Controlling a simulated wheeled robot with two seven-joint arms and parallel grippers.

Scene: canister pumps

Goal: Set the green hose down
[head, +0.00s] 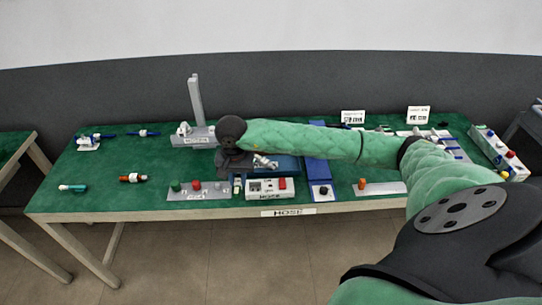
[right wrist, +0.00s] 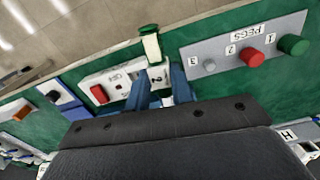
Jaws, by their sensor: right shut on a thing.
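The green hose (right wrist: 149,32) is a short piece with a green end and a pale cream body. In the right wrist view it sticks out between the blue fingers of my right gripper (right wrist: 157,80), which is shut on it. In the head view the right gripper (head: 238,172) is over the table's front middle, between the peg panel and the switch box. The hose's pale body (head: 237,186) shows there only small. Its far end is hidden by the fingers, and I cannot tell whether it touches the table. My left gripper is not in view.
The grey peg panel (right wrist: 230,62) has green, red and grey pegs. The white switch box (head: 268,196) with a red switch stands close by.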

